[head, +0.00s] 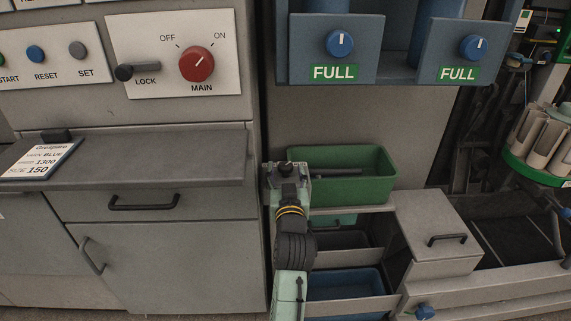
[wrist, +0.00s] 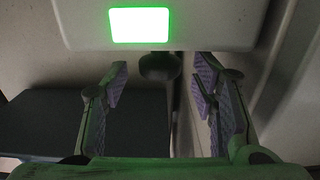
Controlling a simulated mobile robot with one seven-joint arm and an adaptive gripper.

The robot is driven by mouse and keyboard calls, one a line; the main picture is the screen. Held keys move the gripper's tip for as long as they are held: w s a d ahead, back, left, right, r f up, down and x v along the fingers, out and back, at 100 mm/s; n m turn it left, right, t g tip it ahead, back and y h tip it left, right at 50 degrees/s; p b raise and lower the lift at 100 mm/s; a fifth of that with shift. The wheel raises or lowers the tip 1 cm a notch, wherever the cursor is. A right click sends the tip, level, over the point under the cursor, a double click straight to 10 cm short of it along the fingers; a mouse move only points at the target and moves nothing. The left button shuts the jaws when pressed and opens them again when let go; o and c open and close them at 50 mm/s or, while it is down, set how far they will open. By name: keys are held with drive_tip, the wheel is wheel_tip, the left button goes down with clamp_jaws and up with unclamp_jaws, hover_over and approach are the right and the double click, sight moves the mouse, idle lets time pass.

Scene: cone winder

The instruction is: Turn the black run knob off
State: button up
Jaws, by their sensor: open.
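In the wrist view a dark rounded knob-like part (wrist: 160,68) sits under the edge of a grey housing, below a bright green lit panel. It lies ahead of my gripper (wrist: 161,88), between the two fingers and apart from them. The fingers are spread open and nothing is held. I cannot read a label on this part or tell which way it is set. In the head view my gripper (head: 287,168) is at the front left of a green bin; its fingers are not clear there. No knob labelled run shows in the head view.
A black lever marked LOCK (head: 137,72) and a red MAIN knob (head: 197,64) are on the left panel. Blue FULL knobs (head: 340,44) are above right. The green bin (head: 365,189) is beside my gripper. A grey ledge (head: 150,160) juts out at left.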

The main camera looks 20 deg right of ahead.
drive_tip(key=shift+x, duration=1.45)
drive_tip(key=shift+c, duration=0.3)
drive_tip(key=c, duration=1.1)
